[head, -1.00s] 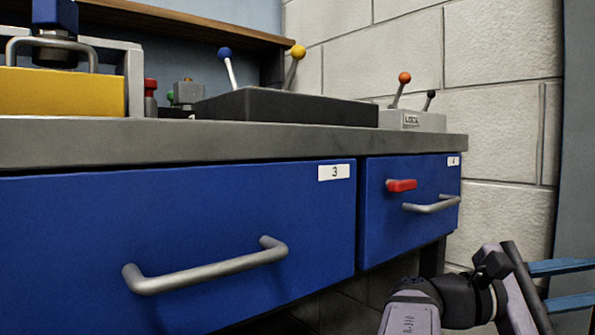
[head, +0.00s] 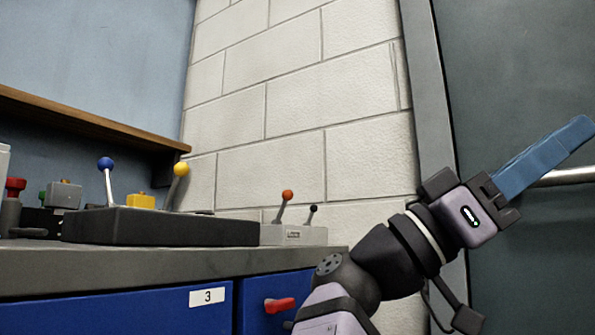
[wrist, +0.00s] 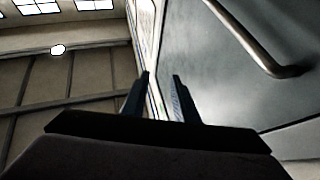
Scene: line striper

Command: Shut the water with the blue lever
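The blue lever (head: 106,164) is a grey rod with a blue ball on top. In the head view it stands on the left part of a dark box (head: 160,227) on the bench and tilts slightly left. A yellow-ball lever (head: 180,170) leans right on the same box. My gripper (head: 582,132) is far to the right of the levers, raised and pointing up and right. In the wrist view its two fingers (wrist: 162,82) stand apart with nothing between them. The levers are not in the wrist view.
Blue drawers (head: 130,316) and a red handle (head: 279,305) are below the benchtop. A metal bar (wrist: 255,40) is near my gripper.

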